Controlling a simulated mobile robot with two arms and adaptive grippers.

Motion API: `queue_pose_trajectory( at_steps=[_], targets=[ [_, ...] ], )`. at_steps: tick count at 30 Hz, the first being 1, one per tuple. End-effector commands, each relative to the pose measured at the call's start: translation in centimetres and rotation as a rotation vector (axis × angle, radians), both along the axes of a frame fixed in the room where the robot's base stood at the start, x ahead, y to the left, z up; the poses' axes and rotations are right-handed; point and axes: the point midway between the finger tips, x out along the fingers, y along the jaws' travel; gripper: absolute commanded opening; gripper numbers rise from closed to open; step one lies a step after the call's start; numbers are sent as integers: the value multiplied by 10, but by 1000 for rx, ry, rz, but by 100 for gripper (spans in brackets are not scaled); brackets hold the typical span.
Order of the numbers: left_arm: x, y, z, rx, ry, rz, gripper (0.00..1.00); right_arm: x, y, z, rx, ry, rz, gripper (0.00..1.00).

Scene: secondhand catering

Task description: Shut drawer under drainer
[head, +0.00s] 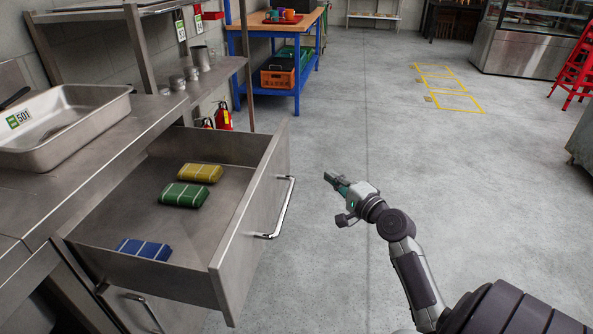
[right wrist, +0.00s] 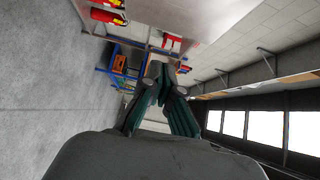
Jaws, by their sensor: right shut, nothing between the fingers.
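The steel drawer (head: 232,240) stands pulled out from under the steel counter, in the left half of the head view. Its bar handle (head: 284,208) is on the front panel. Inside lie a yellow cloth (head: 201,173), a green cloth (head: 184,195) and a blue cloth (head: 145,249). My right gripper (head: 328,178) is shut and empty, to the right of the handle and apart from it. In the right wrist view its fingers (right wrist: 165,75) come together at the tips. My left gripper is not in view. I cannot make out a drainer.
A deep steel pan (head: 100,97) with a "501" label sits on the counter. A second handle (head: 146,312) shows below the drawer. A blue-framed workbench (head: 275,27) and red extinguishers (head: 224,117) stand beyond. The floor right of the drawer is clear.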

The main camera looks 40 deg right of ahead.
Motion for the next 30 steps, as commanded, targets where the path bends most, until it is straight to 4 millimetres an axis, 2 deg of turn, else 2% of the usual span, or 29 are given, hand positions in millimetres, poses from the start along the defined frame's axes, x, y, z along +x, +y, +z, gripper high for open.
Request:
queue_pose_trajectory(
  at_steps=[8, 15, 21, 30],
  targets=[
    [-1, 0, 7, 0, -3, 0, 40, 48, -4, 3, 2, -4, 1, 0],
    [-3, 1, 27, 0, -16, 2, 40, 98, -8, 1, 1, -2, 0, 0],
    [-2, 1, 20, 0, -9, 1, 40, 119, 12, 1, 2, 0, 1, 0],
    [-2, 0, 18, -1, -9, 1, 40, 127, 19, 1, -1, 1, 1, 0]
  ],
)
